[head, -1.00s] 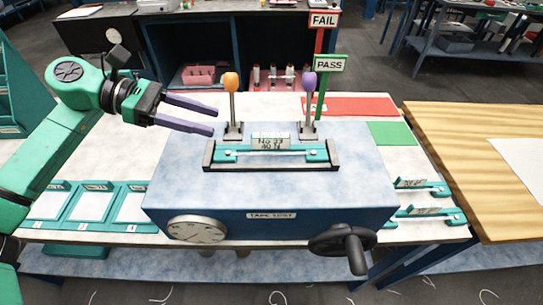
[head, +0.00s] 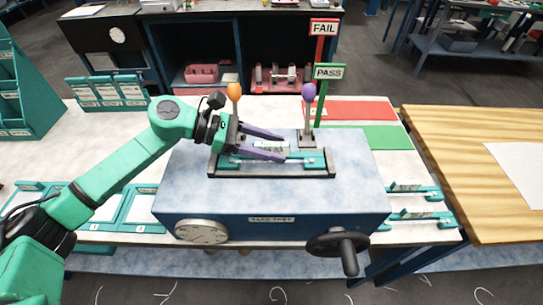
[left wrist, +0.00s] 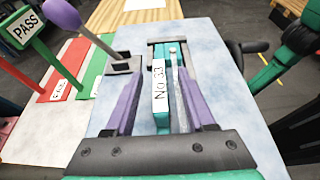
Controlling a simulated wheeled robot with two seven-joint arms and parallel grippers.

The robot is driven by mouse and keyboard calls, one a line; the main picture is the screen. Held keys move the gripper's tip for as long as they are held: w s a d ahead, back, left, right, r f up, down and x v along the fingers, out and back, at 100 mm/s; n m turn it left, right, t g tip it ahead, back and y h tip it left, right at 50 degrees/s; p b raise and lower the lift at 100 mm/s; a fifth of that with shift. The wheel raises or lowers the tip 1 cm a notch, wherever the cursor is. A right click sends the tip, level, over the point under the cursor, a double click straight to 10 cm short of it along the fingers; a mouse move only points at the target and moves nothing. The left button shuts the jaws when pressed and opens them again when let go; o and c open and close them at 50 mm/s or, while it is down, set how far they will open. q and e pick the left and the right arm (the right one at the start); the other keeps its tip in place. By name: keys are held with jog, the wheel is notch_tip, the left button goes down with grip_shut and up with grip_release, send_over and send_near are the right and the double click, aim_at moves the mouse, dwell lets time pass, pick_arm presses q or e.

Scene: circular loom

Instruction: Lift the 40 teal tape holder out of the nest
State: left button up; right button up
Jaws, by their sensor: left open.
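The teal tape holder (head: 308,161) lies level in the black nest (head: 270,177) on top of the blue tape-test box. Its white label is partly covered by my fingers in the head view. In the left wrist view the holder (left wrist: 161,118) lies between my fingers, and its label reads "No 33". My left gripper (head: 284,147) is open, with its purple fingers reaching over the nest from the left, one on each side of the holder. It also shows in the left wrist view (left wrist: 160,92). I cannot tell whether the fingers touch the holder. My right gripper is not in view.
Two levers, orange-topped (head: 234,92) and purple-topped (head: 309,92), stand behind the nest. PASS (head: 329,72) and FAIL (head: 324,28) signs rise behind, near the green (head: 375,137) and red (head: 350,110) mats. A black crank (head: 345,243) projects at the front. More teal holders (head: 415,215) lie at right.

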aim_at(272, 145)
pick_arm(q)
grip_shut()
jog(key=shift+r, duration=0.15)
jog(key=shift+r+p, duration=0.55)
jog(key=shift+r, duration=1.25)
